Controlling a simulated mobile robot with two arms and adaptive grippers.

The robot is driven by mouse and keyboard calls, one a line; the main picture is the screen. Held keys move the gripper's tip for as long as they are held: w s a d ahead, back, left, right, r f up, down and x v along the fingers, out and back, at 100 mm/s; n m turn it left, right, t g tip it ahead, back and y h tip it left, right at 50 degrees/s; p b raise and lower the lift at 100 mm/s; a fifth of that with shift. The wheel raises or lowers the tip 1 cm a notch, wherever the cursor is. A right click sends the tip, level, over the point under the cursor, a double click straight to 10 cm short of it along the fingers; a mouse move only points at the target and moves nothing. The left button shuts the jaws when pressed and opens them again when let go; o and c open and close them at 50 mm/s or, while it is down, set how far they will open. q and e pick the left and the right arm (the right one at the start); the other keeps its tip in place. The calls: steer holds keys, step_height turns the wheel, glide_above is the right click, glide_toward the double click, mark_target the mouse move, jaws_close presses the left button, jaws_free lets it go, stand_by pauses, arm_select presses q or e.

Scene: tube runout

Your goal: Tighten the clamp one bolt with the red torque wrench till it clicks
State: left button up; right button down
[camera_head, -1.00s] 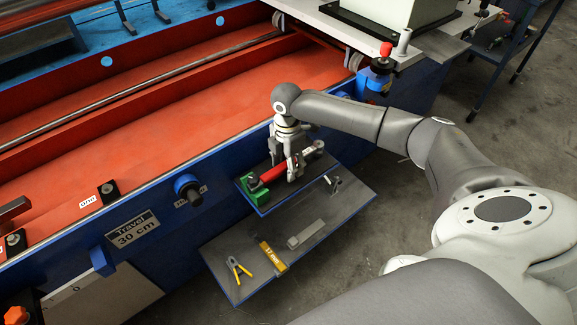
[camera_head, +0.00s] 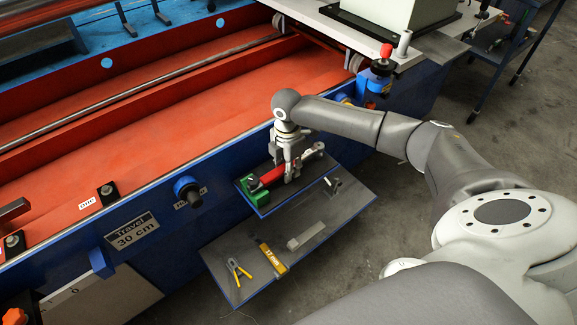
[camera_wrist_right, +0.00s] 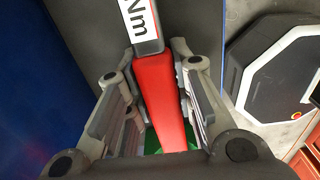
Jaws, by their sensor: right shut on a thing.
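The red torque wrench (camera_head: 270,176) lies on the upper shelf at the machine's side, its handle end by a green block (camera_head: 252,190). My right gripper (camera_head: 290,176) comes down over the wrench with its fingers on either side. In the right wrist view, the wrench's red handle (camera_wrist_right: 164,100) runs between my right gripper's fingers (camera_wrist_right: 160,125), with a white "Nm" label on the grey part above. The gripper is shut on the wrench. Clamp one and its bolt cannot be made out for certain. My left gripper is out of view.
The upper shelf (camera_head: 318,172) juts from the blue machine side. A lower shelf (camera_head: 325,212) holds yellow-handled pliers (camera_head: 238,268), a yellow tag (camera_head: 272,258) and a grey bar (camera_head: 306,237). The red machine bed (camera_head: 200,130) lies behind.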

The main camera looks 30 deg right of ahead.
steer(key=shift+r, duration=0.1)
steer(key=shift+r, duration=0.2)
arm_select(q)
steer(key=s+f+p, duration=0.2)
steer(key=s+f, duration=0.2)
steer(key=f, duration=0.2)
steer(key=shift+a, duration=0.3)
arm_select(e)
step_height(320, 180, up, 10)
steer(key=shift+f, duration=0.2)
steer(key=c, duration=1.8)
jaws_free()
jaws_close()
